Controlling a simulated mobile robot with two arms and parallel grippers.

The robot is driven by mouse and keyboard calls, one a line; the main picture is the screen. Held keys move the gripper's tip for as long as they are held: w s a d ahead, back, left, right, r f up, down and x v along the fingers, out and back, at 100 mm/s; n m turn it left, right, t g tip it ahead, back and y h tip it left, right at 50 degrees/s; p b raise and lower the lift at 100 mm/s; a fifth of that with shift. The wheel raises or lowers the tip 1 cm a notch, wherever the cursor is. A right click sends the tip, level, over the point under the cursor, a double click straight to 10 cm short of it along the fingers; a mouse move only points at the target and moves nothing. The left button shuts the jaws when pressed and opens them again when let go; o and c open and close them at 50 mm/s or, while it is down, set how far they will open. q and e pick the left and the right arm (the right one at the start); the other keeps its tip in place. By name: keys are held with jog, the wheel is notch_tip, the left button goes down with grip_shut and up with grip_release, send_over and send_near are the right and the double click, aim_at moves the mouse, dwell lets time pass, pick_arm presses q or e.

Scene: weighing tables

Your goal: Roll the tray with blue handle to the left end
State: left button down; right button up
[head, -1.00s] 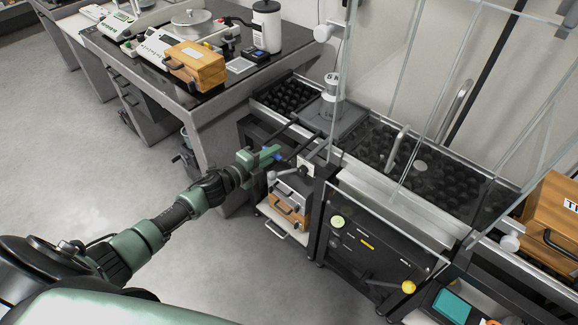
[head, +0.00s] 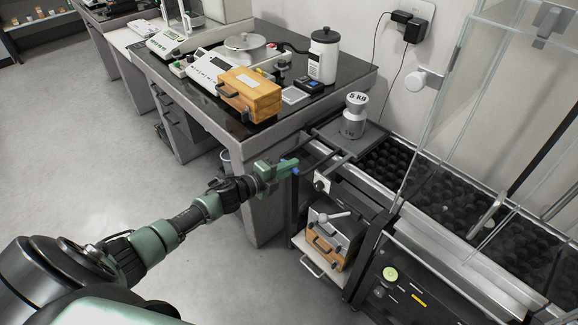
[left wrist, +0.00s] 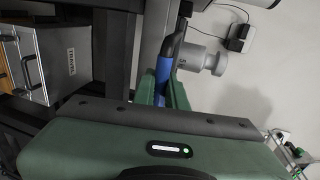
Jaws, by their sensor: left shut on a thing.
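The tray (head: 374,138) is a dark grey plate at the left end of the roller track (head: 430,190), with no rollers showing to its left. A steel weight marked 5 kg (head: 353,118) stands upright on it. Dark rods reach from the tray toward the blue handle (head: 295,171) at the front. My left gripper (head: 287,167) is shut on this handle. In the left wrist view the blue handle (left wrist: 164,74) lies between the green fingers, and the weight (left wrist: 204,60) shows behind. My right gripper is not in view.
A dark-topped table (head: 215,118) with scales, a wooden case (head: 251,95) and a white canister (head: 323,56) stands close to the left. Clear panels (head: 490,110) rise over the track to the right. Cases sit on a shelf (head: 312,262) below. The left floor is free.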

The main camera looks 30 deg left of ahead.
pick_arm(q)
jog(key=shift+w+a+r, duration=0.1)
jog(key=shift+a, duration=0.2)
jog(key=c, duration=1.5)
grip_release()
jog(key=shift+o, duration=0.2)
jog(key=v, duration=0.8)
